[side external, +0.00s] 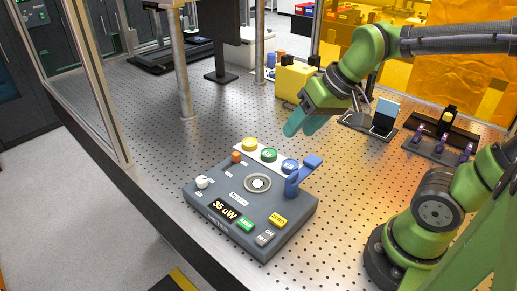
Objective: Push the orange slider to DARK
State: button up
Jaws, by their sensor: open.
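The orange slider (236,157) is a small block on the left rear part of the grey control box (213,194). Its end labels are too small to read. My gripper (292,128) hangs above and behind the box, over its rear edge, to the right of the slider and apart from it. It has teal fingertips and is open, with nothing visible between the fingers.
The box carries yellow (250,144), green (269,155) and blue (290,166) round buttons, a blue lever (302,175), a white knob (202,182) and a display (225,209) reading 35 uW. A metal post (182,75) stands behind. Purple-clipped fixtures (441,143) are at right.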

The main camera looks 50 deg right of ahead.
jog(key=w+n+g, duration=0.1)
jog(key=w+g, duration=0.1)
jog(key=w, duration=0.8)
jog(key=n+g+h, duration=0.2)
jog(key=g, duration=0.1)
send_over(236, 157)
notch_tip(236, 157, down, 3)
jog(key=shift+w+d+r, duration=0.5)
jog(key=shift+w+r, duration=0.2)
jog(key=shift+w, duration=0.2)
jog(key=shift+n, duration=0.4)
notch_tip(236, 157, down, 16)
jog(key=shift+f, duration=0.25)
jog(key=shift+c, duration=0.5)
grip_shut()
